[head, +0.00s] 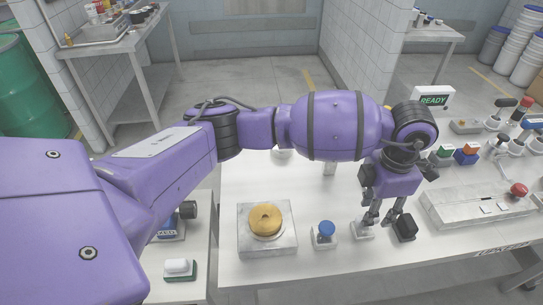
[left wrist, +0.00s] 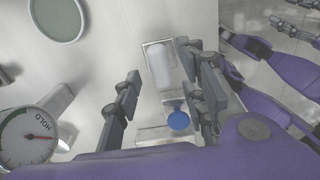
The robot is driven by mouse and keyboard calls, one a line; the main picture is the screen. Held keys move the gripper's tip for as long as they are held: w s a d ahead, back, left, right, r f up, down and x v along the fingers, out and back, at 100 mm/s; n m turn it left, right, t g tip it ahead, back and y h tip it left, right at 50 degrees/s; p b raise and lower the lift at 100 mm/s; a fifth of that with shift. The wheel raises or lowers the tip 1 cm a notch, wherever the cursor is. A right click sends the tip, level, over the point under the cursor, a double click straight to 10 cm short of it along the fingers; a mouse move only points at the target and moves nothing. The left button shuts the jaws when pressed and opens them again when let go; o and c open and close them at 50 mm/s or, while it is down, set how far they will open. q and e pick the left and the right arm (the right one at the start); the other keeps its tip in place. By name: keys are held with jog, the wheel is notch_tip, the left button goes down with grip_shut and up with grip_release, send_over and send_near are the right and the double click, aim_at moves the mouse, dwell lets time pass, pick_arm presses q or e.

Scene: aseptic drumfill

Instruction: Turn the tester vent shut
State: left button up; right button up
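My left gripper (head: 386,220) points down over the bench; its two fingers stand apart. It is right of a blue knob (head: 325,230) on a small metal base. A small pale block (head: 362,232) is under its left finger. In the left wrist view my open fingers (left wrist: 157,75) flank a white cylinder (left wrist: 160,65) on a pale base; the right finger is close beside it. The blue knob (left wrist: 178,120) shows below. I cannot tell which part is the vent, or whether a finger touches it. Part of my right gripper (left wrist: 268,35) shows at the upper right; its state is unclear.
A gauge (left wrist: 28,138) marked HOLD stands at left in the wrist view. A gold round part (head: 265,220) sits on a grey block left of the blue knob. A panel with a red button (head: 518,190) and a READY sign (head: 432,98) are to the right.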

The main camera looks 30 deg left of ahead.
pick_arm(q)
jog(key=shift+f, duration=1.25)
pick_arm(e)
jog(key=shift+s+a, duration=0.1)
jog(key=shift+a, duration=0.05)
pick_arm(q)
jog(key=shift+c, duration=0.2)
jog(key=shift+r, duration=0.1)
grip_shut()
pick_arm(e)
jog(key=shift+s+f, duration=0.15)
